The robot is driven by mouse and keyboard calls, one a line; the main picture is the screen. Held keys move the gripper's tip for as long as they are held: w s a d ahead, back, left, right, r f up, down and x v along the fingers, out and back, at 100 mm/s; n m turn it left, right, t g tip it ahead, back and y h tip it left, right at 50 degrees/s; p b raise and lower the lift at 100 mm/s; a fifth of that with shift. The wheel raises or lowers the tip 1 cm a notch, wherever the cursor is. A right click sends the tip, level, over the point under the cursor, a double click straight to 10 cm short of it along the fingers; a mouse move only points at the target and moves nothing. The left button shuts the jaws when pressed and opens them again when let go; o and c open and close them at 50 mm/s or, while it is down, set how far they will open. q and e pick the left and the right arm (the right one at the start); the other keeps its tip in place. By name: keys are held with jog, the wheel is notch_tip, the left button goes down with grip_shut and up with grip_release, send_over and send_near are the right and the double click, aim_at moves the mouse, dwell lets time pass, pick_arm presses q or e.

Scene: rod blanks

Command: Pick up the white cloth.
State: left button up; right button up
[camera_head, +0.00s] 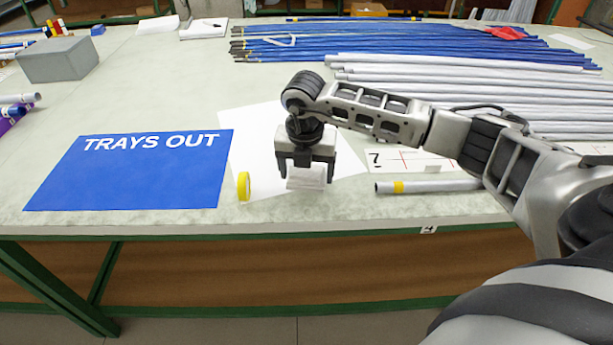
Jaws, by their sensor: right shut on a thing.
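My right gripper (306,172) reaches in from the right over the front part of the table. It is shut on a small white cloth (307,178), which sits between its two dark fingers. The cloth is in front of a white paper sheet (262,150); I cannot tell whether it touches the table surface. My left gripper does not show in the head view.
A yellow tape roll (243,186) stands just left of the gripper. A blue "TRAYS OUT" mat (130,180) lies further left. A grey rod with a yellow band (430,187) lies to the right. Blue rods (330,40) and grey rods (450,78) fill the back. A grey box (58,60) stands far left.

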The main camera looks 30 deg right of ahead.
jog(key=s+a+r+b, duration=0.1)
jog(key=s+a+r, duration=0.7)
jog(key=a+r, duration=0.3)
jog(key=shift+s, duration=0.3)
jog(key=o, duration=0.4)
jog(key=shift+f, duration=0.1)
jog(key=c, duration=0.3)
